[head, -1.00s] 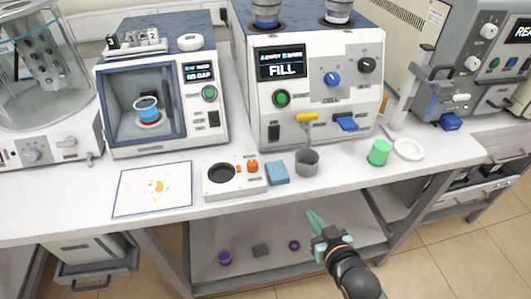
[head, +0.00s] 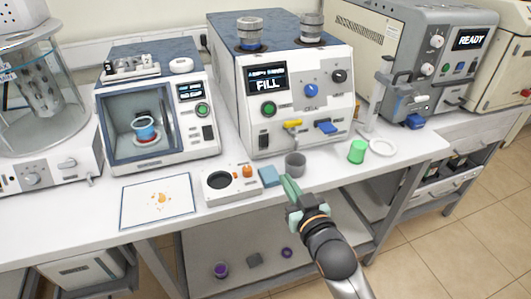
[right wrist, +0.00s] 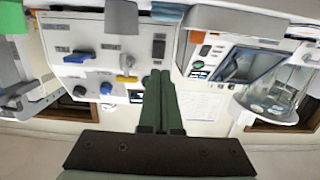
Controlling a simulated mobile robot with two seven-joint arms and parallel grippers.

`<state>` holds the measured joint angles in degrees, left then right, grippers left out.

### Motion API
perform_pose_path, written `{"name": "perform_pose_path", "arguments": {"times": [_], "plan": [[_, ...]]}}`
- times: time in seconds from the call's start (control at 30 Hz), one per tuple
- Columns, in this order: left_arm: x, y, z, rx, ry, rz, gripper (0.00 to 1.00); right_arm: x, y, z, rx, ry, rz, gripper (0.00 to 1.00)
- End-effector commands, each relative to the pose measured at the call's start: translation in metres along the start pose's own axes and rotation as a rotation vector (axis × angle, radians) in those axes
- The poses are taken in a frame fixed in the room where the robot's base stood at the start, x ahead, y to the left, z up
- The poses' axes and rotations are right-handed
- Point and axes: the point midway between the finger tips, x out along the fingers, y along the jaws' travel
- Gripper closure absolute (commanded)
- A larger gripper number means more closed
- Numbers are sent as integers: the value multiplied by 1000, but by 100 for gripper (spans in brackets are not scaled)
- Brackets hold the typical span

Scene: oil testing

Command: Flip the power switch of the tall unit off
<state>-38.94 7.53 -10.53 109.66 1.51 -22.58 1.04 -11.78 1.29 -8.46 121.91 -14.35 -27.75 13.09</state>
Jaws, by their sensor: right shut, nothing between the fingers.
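The tall unit (head: 296,96) with the FILL screen stands on the bench, and it also shows upside down in the right wrist view (right wrist: 95,48). Its black power switch (head: 264,142) is low on the left of its front face, below the green button. The switch shows in the right wrist view (right wrist: 158,47) too; which way it is set is too small to tell. My right gripper (head: 288,184) is shut and empty at the bench's front edge, below and apart from the switch. Its closed fingers (right wrist: 160,85) point toward the unit. My left gripper is not in view.
A green cup (head: 357,151) is to the right. The yellow lever (head: 292,124) and blue lever (head: 326,128) jut from the unit.

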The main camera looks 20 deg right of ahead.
Motion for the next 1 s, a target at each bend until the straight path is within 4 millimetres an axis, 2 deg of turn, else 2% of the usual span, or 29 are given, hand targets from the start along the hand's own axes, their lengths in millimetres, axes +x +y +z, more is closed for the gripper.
{"name": "perform_pose_path", "arguments": {"times": [0.23,0.37,0.47,1.0], "plan": [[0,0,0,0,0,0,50,1,0,0,0,0,0,100],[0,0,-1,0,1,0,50,8,0,0,0,0,0,100],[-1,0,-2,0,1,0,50,21,0,-1,-1,1,0,100],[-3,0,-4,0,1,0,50,114,0,0,0,-1,0,100]]}}
